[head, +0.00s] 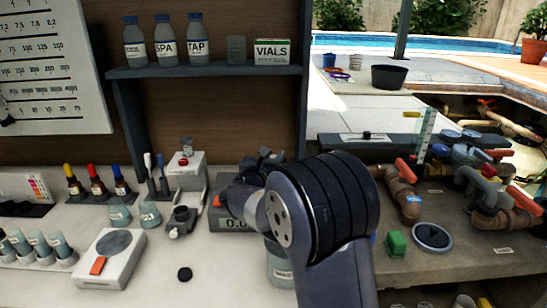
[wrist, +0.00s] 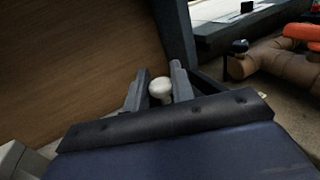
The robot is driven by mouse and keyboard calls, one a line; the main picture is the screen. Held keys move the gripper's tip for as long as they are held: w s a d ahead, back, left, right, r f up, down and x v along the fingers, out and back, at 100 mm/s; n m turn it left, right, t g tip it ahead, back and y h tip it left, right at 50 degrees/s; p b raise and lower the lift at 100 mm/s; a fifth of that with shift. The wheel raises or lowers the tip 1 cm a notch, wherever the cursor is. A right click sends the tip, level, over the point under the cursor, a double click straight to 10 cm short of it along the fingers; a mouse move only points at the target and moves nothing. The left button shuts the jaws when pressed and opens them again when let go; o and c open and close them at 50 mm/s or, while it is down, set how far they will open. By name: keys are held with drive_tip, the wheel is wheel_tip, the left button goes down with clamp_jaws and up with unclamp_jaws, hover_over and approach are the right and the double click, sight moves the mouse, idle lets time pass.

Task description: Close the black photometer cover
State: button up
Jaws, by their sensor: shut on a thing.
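The photometer (head: 233,224) is a grey box with a lit display on the bench, in the middle of the head view. My arm covers its right side and much of its top. Dark parts above it overlap, and I cannot clearly separate the black cover from my own wrist there. In the wrist view my gripper (wrist: 158,82) is shut on a pale round knob (wrist: 161,90), which sits between its two grey fingers. What the knob is fixed to is hidden below the gripper, and the cover's angle cannot be told.
A vial stand (head: 183,218) and a white box (head: 185,170) stand left of the photometer. A white device with a grey disc (head: 112,258) and a small black cap (head: 184,274) lie in front. A shelf (head: 205,71) with bottles is behind. Pipes (head: 402,192) are at right.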

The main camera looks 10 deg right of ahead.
clamp_jaws()
drive_tip(key=shift+d+f+b, duration=0.15)
drive_tip(key=shift+d+b, duration=0.2)
drive_tip(key=shift+s+d, duration=0.15)
drive_tip(key=shift+d, duration=0.25)
drive_tip(key=o, duration=0.7)
unclamp_jaws()
drive_tip(key=shift+d, duration=0.1)
drive_tip(key=shift+o, duration=0.2)
